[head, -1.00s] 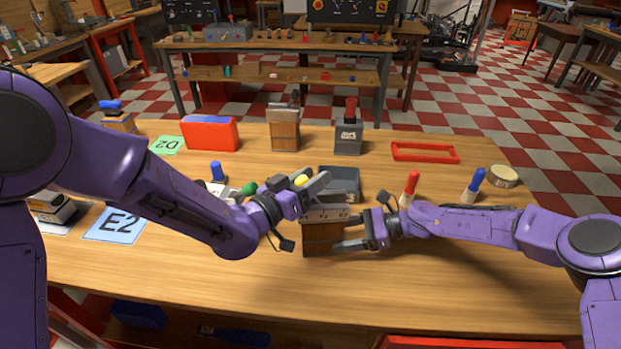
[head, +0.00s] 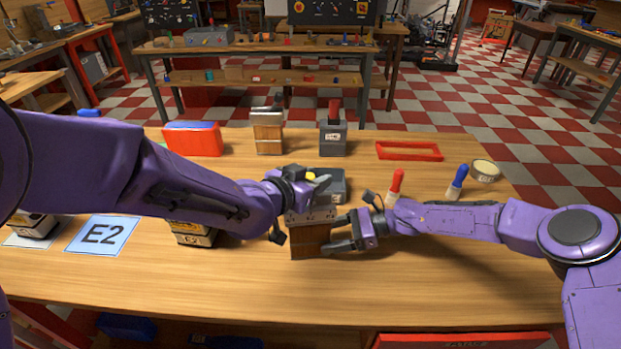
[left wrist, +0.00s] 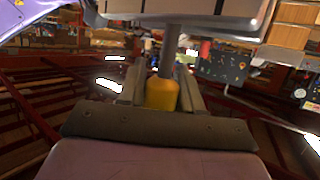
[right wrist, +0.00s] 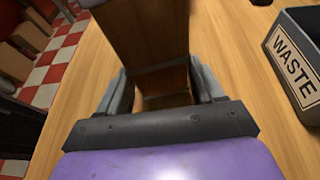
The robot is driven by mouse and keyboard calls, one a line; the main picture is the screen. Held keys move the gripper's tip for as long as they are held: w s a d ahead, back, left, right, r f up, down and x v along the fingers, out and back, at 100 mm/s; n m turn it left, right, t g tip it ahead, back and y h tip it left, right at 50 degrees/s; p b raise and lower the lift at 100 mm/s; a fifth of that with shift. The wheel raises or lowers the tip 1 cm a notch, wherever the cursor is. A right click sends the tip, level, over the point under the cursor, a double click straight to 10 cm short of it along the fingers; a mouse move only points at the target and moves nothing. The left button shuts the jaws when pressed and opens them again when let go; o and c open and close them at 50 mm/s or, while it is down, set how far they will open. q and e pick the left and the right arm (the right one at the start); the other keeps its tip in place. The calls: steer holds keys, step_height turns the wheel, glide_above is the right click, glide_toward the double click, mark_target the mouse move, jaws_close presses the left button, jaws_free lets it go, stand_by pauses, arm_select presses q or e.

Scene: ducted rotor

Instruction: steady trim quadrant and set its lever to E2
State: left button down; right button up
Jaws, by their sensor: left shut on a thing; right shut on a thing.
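The trim quadrant (head: 311,240) is a wooden block with a pale metal top, upright near the table's front. My left gripper (head: 308,180) is above it, shut on the yellow knob (head: 311,176) of its lever. The left wrist view shows the knob (left wrist: 161,93) between the fingers on a grey stem. My right gripper (head: 337,234) comes from the right and is shut on the wooden body, which also shows in the right wrist view (right wrist: 150,35). A blue card marked E2 (head: 102,235) lies at left. I cannot read marks on the quadrant's top.
A dark grey bin (head: 333,180) stands just behind the quadrant; it reads WASTE in the right wrist view (right wrist: 297,65). Red (head: 396,184) and blue (head: 458,180) handled tools stand at right. A labelled block (head: 193,236) is under my left arm. The front table strip is clear.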

arm_select(q)
steer(key=c, duration=0.8)
jaws_free()
steer(key=shift+s, duration=0.1)
steer(key=v, duration=0.7)
steer(key=shift+s+a+r, duration=0.1)
steer(key=shift+a, duration=0.05)
arm_select(e)
steer(key=o, duration=1.1)
steer(key=shift+c, duration=0.2)
steer(key=shift+d, duration=0.1)
